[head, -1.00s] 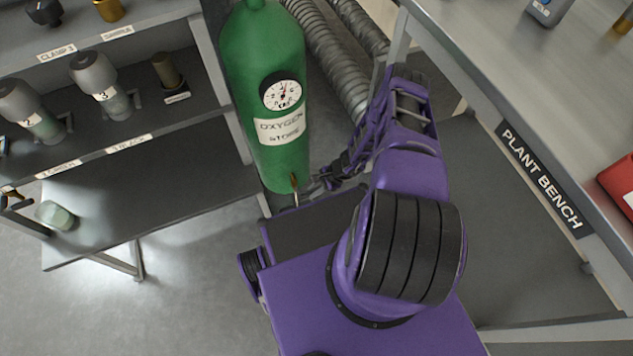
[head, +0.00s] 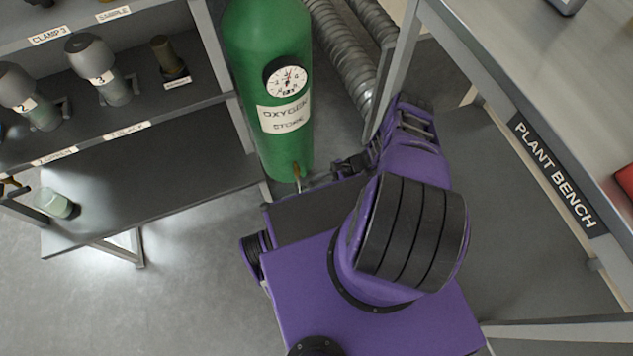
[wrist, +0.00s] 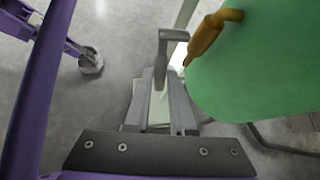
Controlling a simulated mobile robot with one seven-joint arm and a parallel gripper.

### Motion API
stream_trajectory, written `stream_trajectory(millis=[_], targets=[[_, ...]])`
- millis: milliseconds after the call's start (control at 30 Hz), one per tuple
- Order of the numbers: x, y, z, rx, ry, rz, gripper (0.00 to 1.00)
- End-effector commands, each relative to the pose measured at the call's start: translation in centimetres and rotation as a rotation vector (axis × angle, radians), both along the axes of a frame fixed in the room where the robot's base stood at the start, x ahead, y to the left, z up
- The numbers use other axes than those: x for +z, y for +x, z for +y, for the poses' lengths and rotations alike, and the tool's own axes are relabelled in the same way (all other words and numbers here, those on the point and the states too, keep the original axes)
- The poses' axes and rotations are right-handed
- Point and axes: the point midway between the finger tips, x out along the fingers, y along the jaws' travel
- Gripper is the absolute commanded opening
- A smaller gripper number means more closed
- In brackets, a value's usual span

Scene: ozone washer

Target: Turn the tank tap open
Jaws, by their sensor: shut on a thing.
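The green tank (head: 268,150), labelled as an oxygen store, stands upright behind my arm in the head view. Its brass tap (head: 296,172) sticks out low on the front, with a thin pale lever (head: 298,188) below it. In the wrist view the brass tap (wrist: 207,36) is at the upper right, against the tank's green wall (wrist: 255,80). My gripper (wrist: 164,70) is left of the tap and tank, shut on the pale lever, whose grip point is partly hidden by the fingers. In the head view my gripper (head: 322,180) is small and partly hidden beside the tank's base.
A grey shelf rack (head: 150,185) with several labelled vessels stands left of the tank. The plant bench (head: 520,75) is close on the right. Ribbed hoses (head: 345,60) run behind the tank. Open floor (head: 185,290) lies at the lower left.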

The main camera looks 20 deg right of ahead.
Motion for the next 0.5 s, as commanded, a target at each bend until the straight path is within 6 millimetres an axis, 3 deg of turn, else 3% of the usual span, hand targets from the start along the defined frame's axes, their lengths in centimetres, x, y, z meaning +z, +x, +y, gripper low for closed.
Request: stream_trajectory(millis=[333, 367, 500], targets=[[-0.03, -0.01, -0.04, 0.000, 0.000, 0.000, 0.00], [-0.03, -0.02, -0.04, 0.000, 0.000, 0.000, 0.28], [-0.03, -0.01, -0.03, 0.000, 0.000, 0.000, 0.53]])
